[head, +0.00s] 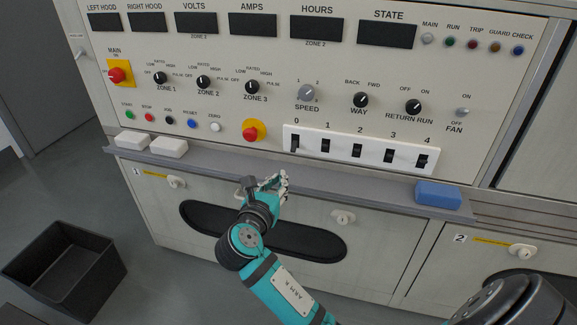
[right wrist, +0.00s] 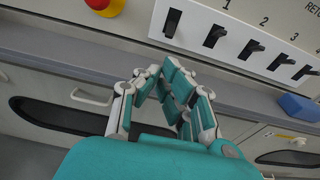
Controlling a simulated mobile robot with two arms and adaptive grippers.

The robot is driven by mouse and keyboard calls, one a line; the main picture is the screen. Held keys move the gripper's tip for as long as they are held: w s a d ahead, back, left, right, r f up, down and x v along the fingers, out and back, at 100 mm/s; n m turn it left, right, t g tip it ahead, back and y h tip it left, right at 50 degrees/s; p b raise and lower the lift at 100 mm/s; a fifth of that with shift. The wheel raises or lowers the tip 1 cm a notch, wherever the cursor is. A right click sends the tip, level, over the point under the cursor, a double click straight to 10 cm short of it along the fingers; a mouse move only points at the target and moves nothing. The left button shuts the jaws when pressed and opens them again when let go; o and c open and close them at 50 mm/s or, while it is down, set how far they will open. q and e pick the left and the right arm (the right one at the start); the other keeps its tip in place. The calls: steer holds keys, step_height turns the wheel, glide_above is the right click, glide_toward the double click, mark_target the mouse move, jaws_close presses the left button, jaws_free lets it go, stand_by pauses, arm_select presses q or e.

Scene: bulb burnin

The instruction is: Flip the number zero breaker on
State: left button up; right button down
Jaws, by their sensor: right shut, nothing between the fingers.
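The breaker strip (head: 309,148) is a white plate on the panel with several black toggles numbered from 0 to 4. The number zero breaker (head: 295,143) is the leftmost toggle; it also shows at the top of the right wrist view (right wrist: 172,22). Its lever looks differently set from its neighbours, but I cannot tell on from off. My right gripper (head: 283,180) is shut and empty, below and slightly left of the zero breaker, apart from it and over the ledge. Its fingertips (right wrist: 160,71) meet in the right wrist view. My left gripper is not in view.
A grey ledge (head: 365,187) runs under the panel, with white blocks (head: 168,148) at left and a blue block (head: 438,195) at right. A red emergency button (head: 251,133) sits left of the breakers. A black bin (head: 65,265) stands on the floor.

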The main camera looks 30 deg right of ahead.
mark_target(294, 146)
steer(key=b+x, duration=0.2)
steer(key=x, duration=0.7)
steer(key=shift+w+d+f+b, duration=0.15)
steer(key=shift+w+b, duration=0.05)
steer(key=shift+b, duration=0.15)
steer(key=shift+w+d, duration=0.15)
steer(key=shift+d, duration=0.1)
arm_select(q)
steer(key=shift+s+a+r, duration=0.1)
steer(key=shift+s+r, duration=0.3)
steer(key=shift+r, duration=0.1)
